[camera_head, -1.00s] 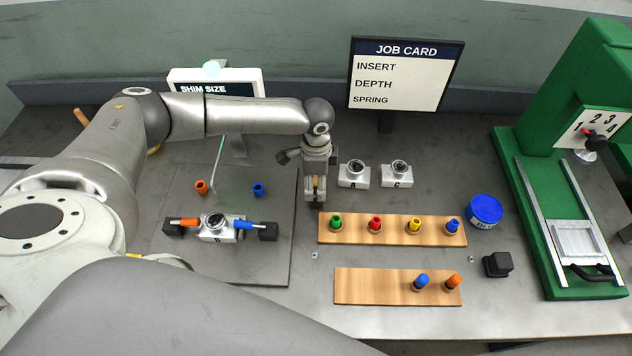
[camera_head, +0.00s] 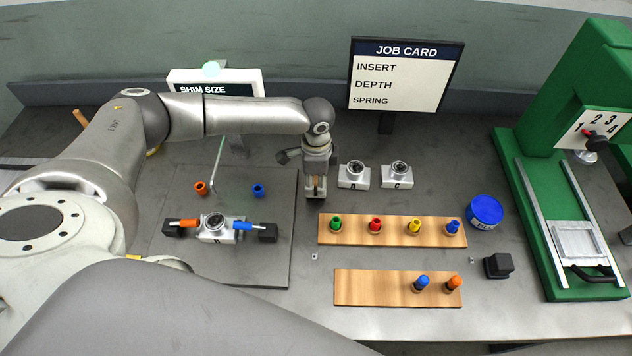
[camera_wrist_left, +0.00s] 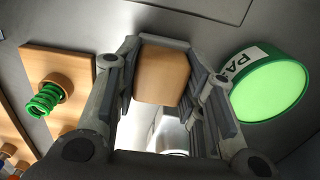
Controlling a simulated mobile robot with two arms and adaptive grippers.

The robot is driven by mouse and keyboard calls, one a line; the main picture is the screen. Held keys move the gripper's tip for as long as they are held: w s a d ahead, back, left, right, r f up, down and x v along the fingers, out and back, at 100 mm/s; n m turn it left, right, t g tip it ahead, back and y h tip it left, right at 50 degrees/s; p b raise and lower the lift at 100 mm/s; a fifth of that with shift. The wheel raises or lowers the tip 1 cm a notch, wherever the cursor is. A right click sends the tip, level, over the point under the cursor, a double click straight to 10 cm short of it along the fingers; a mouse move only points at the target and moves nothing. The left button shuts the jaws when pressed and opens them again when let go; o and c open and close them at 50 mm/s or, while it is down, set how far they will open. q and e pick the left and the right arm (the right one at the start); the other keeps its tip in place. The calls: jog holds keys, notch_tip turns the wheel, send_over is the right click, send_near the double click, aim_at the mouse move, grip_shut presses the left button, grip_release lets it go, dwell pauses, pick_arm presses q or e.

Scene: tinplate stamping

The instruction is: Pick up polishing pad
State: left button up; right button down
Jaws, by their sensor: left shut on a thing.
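My left gripper (camera_head: 316,192) is near the middle of the bench, left of the two small metal blocks and above the left end of the back wooden board. In the left wrist view, the gripper (camera_wrist_left: 160,95) is shut on a tan block (camera_wrist_left: 162,72), which I take to be the polishing pad. Its far end shows between the fingers; its other faces are hidden. In the head view the pad is too small to make out clearly. My right gripper is in neither view.
A round green tin (camera_wrist_left: 268,88) stands right of the gripper in the wrist view. The back board (camera_head: 392,240) holds several coloured pieces; the front board (camera_head: 370,287) holds two. A vise-like fixture (camera_head: 216,230) is at left, a green press (camera_head: 545,200) at right.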

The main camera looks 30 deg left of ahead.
aim_at(316, 181)
pick_arm(q)
jog(key=shift+r, duration=0.3)
jog(key=r, duration=0.1)
jog(key=r+b, duration=0.1)
jog(key=shift+s+d+r, duration=0.15)
jog(key=shift+s+r, duration=0.05)
jog(key=shift+r, duration=0.1)
jog(key=s+d+r+b, duration=0.3)
jog(key=s+d+r, duration=0.2)
jog(key=s+r, duration=0.4)
jog(key=shift+s+d+r, duration=0.2)
jog(key=shift+s+d, duration=0.1)
jog(key=shift+s, duration=1.35)
